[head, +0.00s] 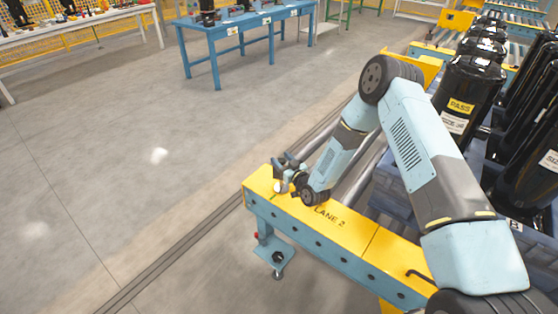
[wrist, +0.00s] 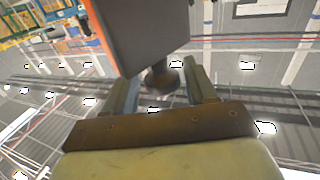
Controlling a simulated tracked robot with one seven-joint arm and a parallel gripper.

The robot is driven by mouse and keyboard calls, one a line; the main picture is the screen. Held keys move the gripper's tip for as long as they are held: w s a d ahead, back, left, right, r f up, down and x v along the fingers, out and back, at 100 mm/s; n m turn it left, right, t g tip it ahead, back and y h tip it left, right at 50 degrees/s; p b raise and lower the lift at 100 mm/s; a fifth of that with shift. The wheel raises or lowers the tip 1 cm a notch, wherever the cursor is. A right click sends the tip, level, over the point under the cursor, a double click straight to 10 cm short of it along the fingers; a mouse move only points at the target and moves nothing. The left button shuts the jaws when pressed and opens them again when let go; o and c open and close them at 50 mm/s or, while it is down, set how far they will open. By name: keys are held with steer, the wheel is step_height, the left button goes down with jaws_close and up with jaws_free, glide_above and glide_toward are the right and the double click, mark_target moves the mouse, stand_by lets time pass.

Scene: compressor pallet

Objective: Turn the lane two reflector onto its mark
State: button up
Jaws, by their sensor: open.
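My gripper (head: 287,174) is over the far left end of the yellow lane 2 rail (head: 345,228) in the head view. A small pale round piece (head: 281,187) shows beside it, perhaps part of the reflector; the gripper hides much of that spot. In the wrist view my gripper (wrist: 163,88) is open, with one finger on each side. A dark round knob (wrist: 162,78) shows between the fingers, under a grey block (wrist: 138,30) with an orange edge. I cannot tell whether the fingers touch it. The mark cannot be made out.
Black compressors (head: 468,92) with labels stand on the right beyond my arm. A blue table (head: 250,22) stands at the back, with another workbench at the upper left. A black bent handle (head: 420,275) sits on the rail's near end. The floor on the left is clear.

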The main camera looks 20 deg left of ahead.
steer(key=shift+w, duration=0.1)
steer(key=c, duration=1)
steer(key=shift+o, duration=0.2)
steer(key=shift+w+d+r+m+t+h, duration=0.1)
steer(key=shift+m+t+h, duration=1.15)
steer(key=shift+h, duration=0.45)
steer(key=shift+d+m+t+h, duration=0.1)
steer(key=shift+m+t+h, duration=1.1)
steer(key=shift+h, duration=0.5)
steer(key=o, duration=0.9)
steer(key=shift+c, duration=0.2)
steer(key=shift+o, duration=0.5)
steer(key=shift+a, duration=0.15)
steer(key=shift+s, duration=0.2)
steer(key=v, duration=1.3)
steer(key=shift+s, duration=0.25)
